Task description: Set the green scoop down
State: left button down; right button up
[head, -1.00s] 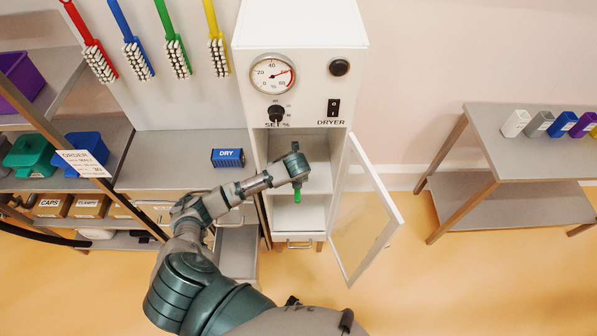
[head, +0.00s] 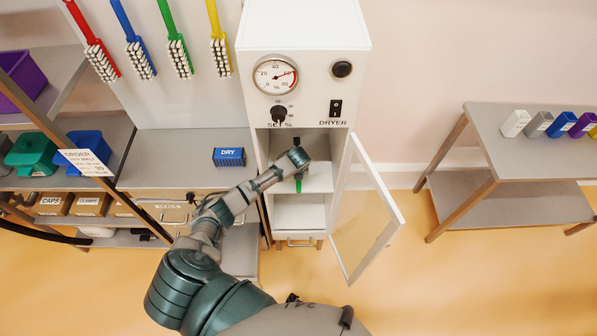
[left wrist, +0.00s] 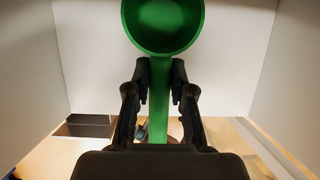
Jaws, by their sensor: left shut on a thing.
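The green scoop (left wrist: 163,28) shows in the left wrist view with its round bowl at the top and its handle running down between my fingers. My left gripper (left wrist: 160,75) is shut on the handle. In the head view my left arm reaches into the open dryer cabinet (head: 345,60), and only a small green piece of the scoop (head: 299,186) shows below the wrist, in front of the shelf. The gripper's fingers are mostly hidden there, and I cannot tell whether the scoop touches the shelf. My right gripper is in neither view.
The dryer's glass door (head: 368,215) stands open to the right. A blue DRY box (head: 229,157) sits on the counter left of the dryer. Brushes hang on the wall above it. A side table (head: 535,150) with several small coloured containers stands at the right.

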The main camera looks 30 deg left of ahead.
pick_arm(q)
jog(key=shift+s+f, duration=0.2)
jog(key=c, duration=1.1)
grip_release()
jog(key=shift+d, duration=0.1)
jog(key=shift+o, duration=0.4)
jog(key=shift+w+d, duration=0.1)
jog(key=shift+d, duration=0.15)
jog(key=shift+d+r, duration=0.2)
jog(key=shift+d, duration=0.2)
jog(key=shift+d+r, duration=0.2)
jog(key=shift+r, duration=0.3)
jog(key=v, duration=0.3)
jog(key=a+v, duration=0.1)
jog(key=shift+s+d+r, duration=0.1)
jog(key=shift+s+r, duration=0.1)
jog(key=shift+r, duration=0.15)
jog(key=v, duration=0.6)
jog(key=shift+d+p, duration=0.15)
jog(key=shift+p, duration=0.15)
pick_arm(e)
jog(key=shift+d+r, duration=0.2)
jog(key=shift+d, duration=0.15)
